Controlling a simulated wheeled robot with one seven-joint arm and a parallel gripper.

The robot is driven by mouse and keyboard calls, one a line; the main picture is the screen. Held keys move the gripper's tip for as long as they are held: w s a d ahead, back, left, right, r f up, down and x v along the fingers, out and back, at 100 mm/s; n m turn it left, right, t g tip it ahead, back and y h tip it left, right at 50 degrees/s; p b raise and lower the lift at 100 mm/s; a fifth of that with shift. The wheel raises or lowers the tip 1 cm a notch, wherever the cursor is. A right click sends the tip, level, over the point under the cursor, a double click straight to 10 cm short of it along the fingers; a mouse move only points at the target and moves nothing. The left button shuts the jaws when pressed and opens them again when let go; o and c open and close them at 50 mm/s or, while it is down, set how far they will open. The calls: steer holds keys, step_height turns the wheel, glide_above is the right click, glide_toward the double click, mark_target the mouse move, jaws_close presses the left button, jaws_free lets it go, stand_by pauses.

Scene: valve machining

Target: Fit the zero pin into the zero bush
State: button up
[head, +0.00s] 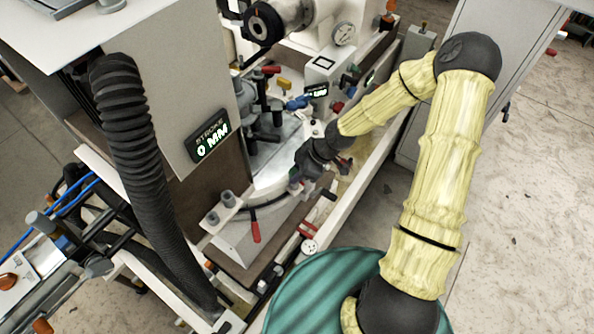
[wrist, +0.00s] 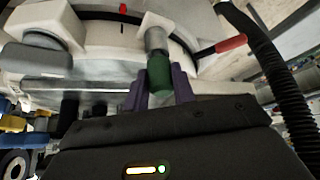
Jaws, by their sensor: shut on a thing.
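The zero pin appears to be the piece with a green grip (wrist: 159,75) and a grey metal shank in the wrist view. My gripper (wrist: 160,88) is shut on the green grip between its two purple fingers. The shank points at a white block (wrist: 153,20) on the rim of a pale round plate, which seems to carry the zero bush. The shank's far end is at the block; I cannot tell whether it is inside a hole. In the head view my gripper (head: 297,183) is at the plate's edge, and the pin is mostly hidden there.
A red-handled lever (wrist: 230,44) lies right of the pin; its handle also shows in the head view (head: 255,226). A bracket with two grey posts (head: 222,207) stands left of it.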

steer(key=shift+f, duration=0.15)
steer(key=o, duration=1.1)
steer(key=shift+c, duration=0.2)
steer(key=b+v, duration=0.1)
steer(key=v, duration=1.6)
steer(key=shift+r, duration=0.25)
